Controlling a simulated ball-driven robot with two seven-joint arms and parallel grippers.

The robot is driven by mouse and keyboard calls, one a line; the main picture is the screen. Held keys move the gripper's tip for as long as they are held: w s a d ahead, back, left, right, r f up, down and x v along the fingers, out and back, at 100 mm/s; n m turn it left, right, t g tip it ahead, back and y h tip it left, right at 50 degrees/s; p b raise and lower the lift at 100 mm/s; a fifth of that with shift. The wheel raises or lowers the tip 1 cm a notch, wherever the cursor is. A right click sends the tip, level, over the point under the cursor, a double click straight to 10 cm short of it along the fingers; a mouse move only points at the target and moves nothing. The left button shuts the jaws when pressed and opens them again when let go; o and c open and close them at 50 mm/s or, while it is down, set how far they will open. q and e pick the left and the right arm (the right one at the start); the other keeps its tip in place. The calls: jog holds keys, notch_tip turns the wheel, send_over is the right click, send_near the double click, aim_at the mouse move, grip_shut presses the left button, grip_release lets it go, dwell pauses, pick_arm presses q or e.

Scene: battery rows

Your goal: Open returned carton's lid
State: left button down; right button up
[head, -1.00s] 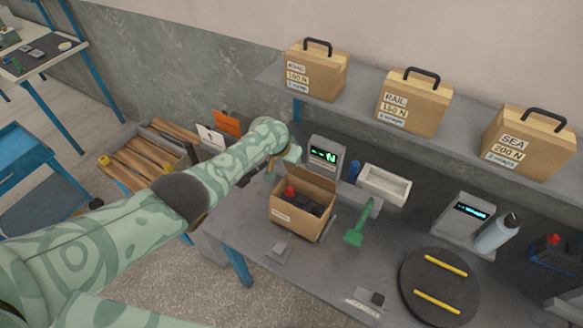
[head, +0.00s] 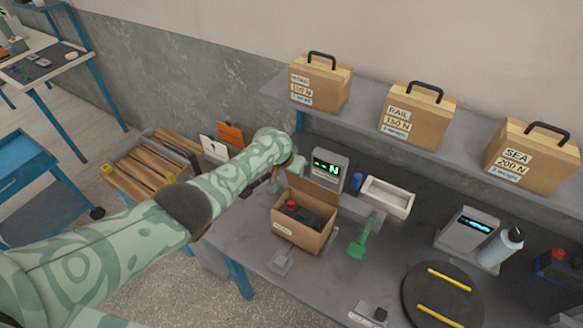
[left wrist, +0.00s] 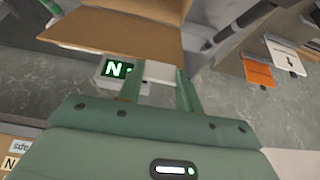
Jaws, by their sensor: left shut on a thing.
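The returned carton (head: 296,233) is a brown cardboard box on the grey bench, left of centre in the head view. Its lid (head: 313,196) stands up at the back, so the top is open. Dark items and a red-capped item (head: 291,205) show inside. My left gripper (head: 290,172) is at the lid's left side, its fingertips hard to make out. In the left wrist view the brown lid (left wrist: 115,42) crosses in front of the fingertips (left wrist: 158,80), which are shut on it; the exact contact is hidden. My right gripper is not in view.
A scale with a green display (head: 327,168) stands close behind the carton. A green tool (head: 363,236) and a white tray (head: 387,196) are to its right. A round dark plate (head: 443,296) lies front right. Labelled boxes (head: 416,116) stand on the shelf.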

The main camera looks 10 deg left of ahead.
pick_arm(q)
jog(key=shift+w+d+r, duration=0.15)
jog(key=shift+w+r, duration=0.05)
jog(key=shift+r, duration=0.05)
jog(key=c, duration=1.2)
grip_release()
jog(key=shift+o, duration=1.4)
jog(key=shift+s+f, duration=0.1)
jog(key=shift+f, duration=0.05)
jog(key=p+v, duration=0.8)
jog(key=v, duration=0.8)
jog(key=shift+p, duration=0.4)
